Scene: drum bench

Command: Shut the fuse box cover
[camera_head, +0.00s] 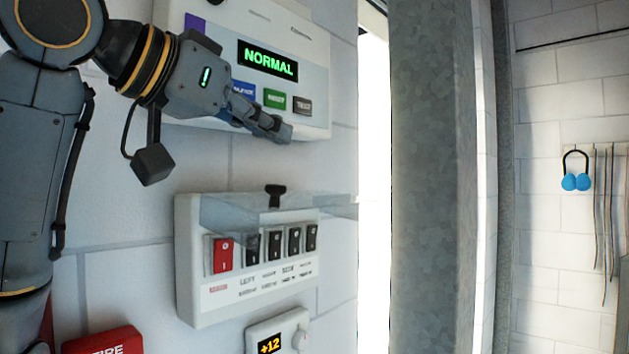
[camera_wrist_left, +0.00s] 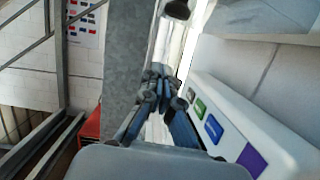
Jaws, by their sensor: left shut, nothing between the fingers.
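The fuse box (camera_head: 190,270) is a white box on the wall in the head view, with one red switch and several black switches. Its clear cover (camera_head: 335,207) is raised and sticks out from the top of the box, with a dark handle (camera_head: 274,192) at its edge. My left gripper (camera_head: 285,133) is shut and empty, above the fuse box and in front of the lower part of the panel reading NORMAL. It also shows in the left wrist view (camera_wrist_left: 165,85), fingers together beside that panel. My right gripper is not in view.
The alarm panel (camera_head: 318,75) with coloured buttons is on the wall above the fuse box. A small box (camera_head: 285,325) reading +12 and a red box (camera_head: 105,342) are below. A grey metal column (camera_head: 430,180) stands to the right.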

